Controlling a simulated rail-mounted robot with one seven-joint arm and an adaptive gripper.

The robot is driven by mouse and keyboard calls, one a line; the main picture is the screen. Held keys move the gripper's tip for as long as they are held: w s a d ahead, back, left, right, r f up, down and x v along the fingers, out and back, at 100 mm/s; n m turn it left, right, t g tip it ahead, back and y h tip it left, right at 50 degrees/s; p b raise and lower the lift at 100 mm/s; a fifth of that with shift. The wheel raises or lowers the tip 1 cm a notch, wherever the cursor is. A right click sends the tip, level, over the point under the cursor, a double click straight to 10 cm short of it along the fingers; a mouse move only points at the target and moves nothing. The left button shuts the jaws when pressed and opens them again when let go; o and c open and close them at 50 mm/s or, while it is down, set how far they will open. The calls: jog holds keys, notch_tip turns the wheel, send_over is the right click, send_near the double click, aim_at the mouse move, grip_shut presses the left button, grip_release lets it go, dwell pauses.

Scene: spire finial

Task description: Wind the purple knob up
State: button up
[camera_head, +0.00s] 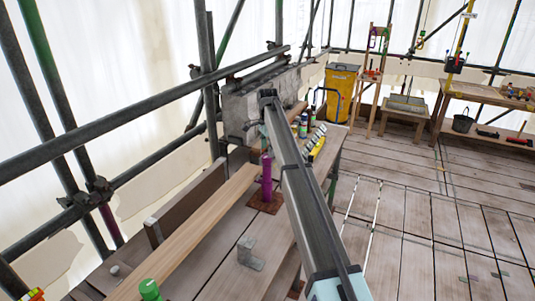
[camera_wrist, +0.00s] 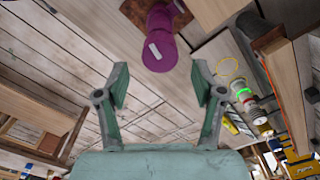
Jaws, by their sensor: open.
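A purple knob (camera_head: 266,178) stands upright like a short post on a rust-brown plate (camera_head: 264,203), left of my arm in the head view. In the wrist view the purple knob (camera_wrist: 160,50) is at the top centre, with a pale label on its side. My gripper (camera_wrist: 158,88) is open and empty, with its two green-grey fingers spread wide. The knob lies beyond the fingertips, between their lines, and looks apart from both. In the head view I cannot make out the fingers clearly at the arm's far end.
Scaffold poles (camera_head: 150,122) cross the left side. A stone block (camera_head: 245,105) stands behind the knob. A wooden plank (camera_head: 195,230) runs beside it, near a metal bracket (camera_head: 250,255). Bottles and small items line a bench (camera_head: 330,150) to the right. The plank floor (camera_head: 430,210) further right is mostly clear.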

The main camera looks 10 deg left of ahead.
aim_at(267, 159)
jog(key=shift+f+p, duration=0.45)
jog(key=shift+f, duration=1.55)
jog(key=c, duration=1.1)
